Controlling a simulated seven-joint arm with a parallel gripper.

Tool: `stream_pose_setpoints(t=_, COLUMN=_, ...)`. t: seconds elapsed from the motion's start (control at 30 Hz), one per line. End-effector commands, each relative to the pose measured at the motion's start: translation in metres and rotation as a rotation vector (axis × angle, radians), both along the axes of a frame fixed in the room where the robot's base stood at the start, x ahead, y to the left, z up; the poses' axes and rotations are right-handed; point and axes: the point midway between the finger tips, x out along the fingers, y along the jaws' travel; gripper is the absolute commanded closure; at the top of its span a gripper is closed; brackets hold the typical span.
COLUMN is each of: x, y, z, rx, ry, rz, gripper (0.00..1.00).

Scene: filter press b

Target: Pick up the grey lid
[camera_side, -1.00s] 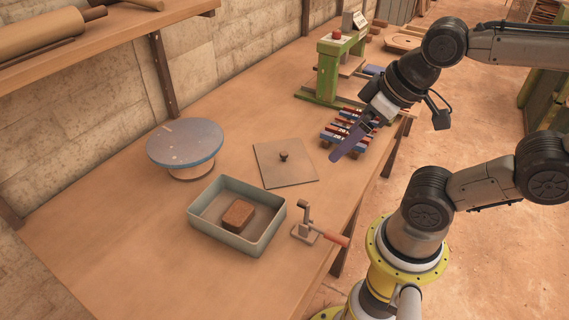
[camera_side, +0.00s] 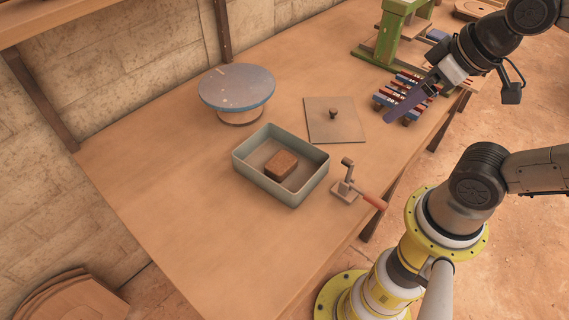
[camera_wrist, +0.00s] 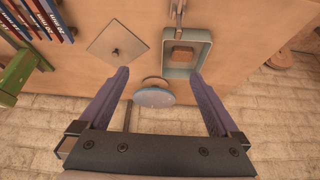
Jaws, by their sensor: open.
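The grey lid (camera_side: 335,127) is a flat square plate with a small dark knob (camera_side: 333,112) at its middle. It lies on the bench behind and to the right of the tray. In the wrist view the lid (camera_wrist: 106,43) shows at the upper left, apart from the jaws. My gripper (camera_side: 388,119) is high at the right of the side view, near the striped rack. Its two purple fingers (camera_wrist: 158,75) are spread wide with nothing between them.
A grey-green tray (camera_side: 264,191) holds a brown block (camera_side: 282,164). A hand-cranked tool (camera_side: 346,188) with a red handle stands to its right. A round blue-topped turntable (camera_side: 236,88) stands at the left. A striped rack (camera_side: 405,94) and a green press (camera_side: 385,45) are at the right. The bench's left front is clear.

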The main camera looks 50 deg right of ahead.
Motion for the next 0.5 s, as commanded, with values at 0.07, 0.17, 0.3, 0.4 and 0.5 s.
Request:
stream_pose_setpoints(t=0.07, x=0.0000, y=0.0000, z=0.0000, rx=0.000, ry=0.000, rz=0.000, gripper=0.18)
stream_pose_setpoints(t=0.17, x=0.0000, y=0.0000, z=0.0000, rx=0.000, ry=0.000, rz=0.000, gripper=0.35)
stream_pose_setpoints(t=0.3, x=0.0000, y=0.0000, z=0.0000, rx=0.000, ry=0.000, rz=0.000, gripper=0.35)
stream_pose_setpoints(t=0.4, x=0.0000, y=0.0000, z=0.0000, rx=0.000, ry=0.000, rz=0.000, gripper=0.35)
stream_pose_setpoints(t=0.5, x=0.0000, y=0.0000, z=0.0000, rx=0.011, ry=0.000, rz=-0.020, gripper=0.35)
